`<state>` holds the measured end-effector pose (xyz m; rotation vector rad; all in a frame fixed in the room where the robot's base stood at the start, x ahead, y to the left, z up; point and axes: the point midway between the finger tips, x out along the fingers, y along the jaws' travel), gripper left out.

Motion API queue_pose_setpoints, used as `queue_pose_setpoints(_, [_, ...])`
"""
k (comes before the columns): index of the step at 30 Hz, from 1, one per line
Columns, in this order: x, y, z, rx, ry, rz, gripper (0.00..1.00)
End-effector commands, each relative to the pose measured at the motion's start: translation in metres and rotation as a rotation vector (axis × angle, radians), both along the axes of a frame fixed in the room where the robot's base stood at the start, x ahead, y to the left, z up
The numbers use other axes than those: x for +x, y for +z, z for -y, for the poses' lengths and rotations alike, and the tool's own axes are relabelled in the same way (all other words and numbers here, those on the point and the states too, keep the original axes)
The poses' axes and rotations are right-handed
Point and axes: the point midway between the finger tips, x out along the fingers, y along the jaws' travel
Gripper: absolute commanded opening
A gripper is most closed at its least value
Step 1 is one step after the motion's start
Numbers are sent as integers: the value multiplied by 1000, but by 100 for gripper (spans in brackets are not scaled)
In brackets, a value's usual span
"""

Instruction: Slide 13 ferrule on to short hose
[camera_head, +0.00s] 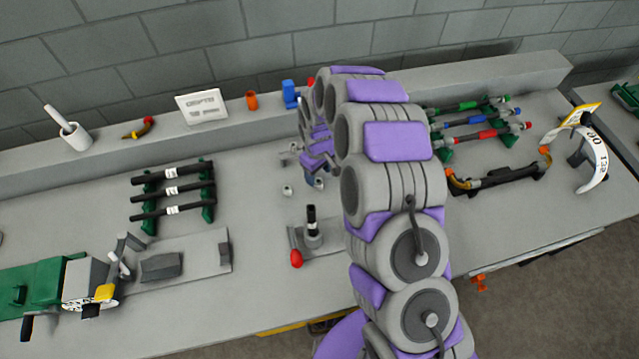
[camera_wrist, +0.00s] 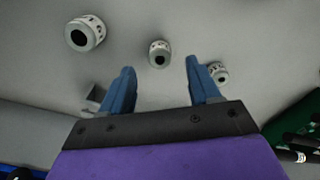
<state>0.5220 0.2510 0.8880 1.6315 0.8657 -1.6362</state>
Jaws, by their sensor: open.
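Three pale metal ferrules lie on the table in the wrist view: a larger one (camera_wrist: 85,33) at upper left, a middle one (camera_wrist: 159,54), and one at right (camera_wrist: 217,73). The middle ferrule lies in the gap between the fingertips, apart from both. The right one is just outside the right finger. Their size marks are not readable. My gripper (camera_wrist: 160,68) is open and empty, with two blue fingers. In the head view, one small ferrule (camera_head: 287,190) shows beside my gripper (camera_head: 316,182). A short black hose (camera_head: 311,217) stands upright in a grey holder with a red-knobbed lever.
Three labelled black hoses (camera_head: 172,190) lie on green racks at left. A green and grey machine (camera_head: 95,275) is at lower left. Colour-banded hoses (camera_head: 465,120) and a crimping tool (camera_head: 500,178) lie at right. A back ledge carries a white cup (camera_head: 75,136) and a sign (camera_head: 202,104).

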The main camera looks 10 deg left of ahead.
Motion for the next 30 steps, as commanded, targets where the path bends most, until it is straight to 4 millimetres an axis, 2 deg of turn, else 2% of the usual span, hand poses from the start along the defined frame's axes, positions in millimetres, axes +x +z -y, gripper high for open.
queue_pose_setpoints(12, [2,-45,9,12,-1,1,62])
queue_pose_setpoints(19, [2,-48,3,4,0,1,62])
queue_pose_setpoints(30, [2,-48,4,6,0,2,26])
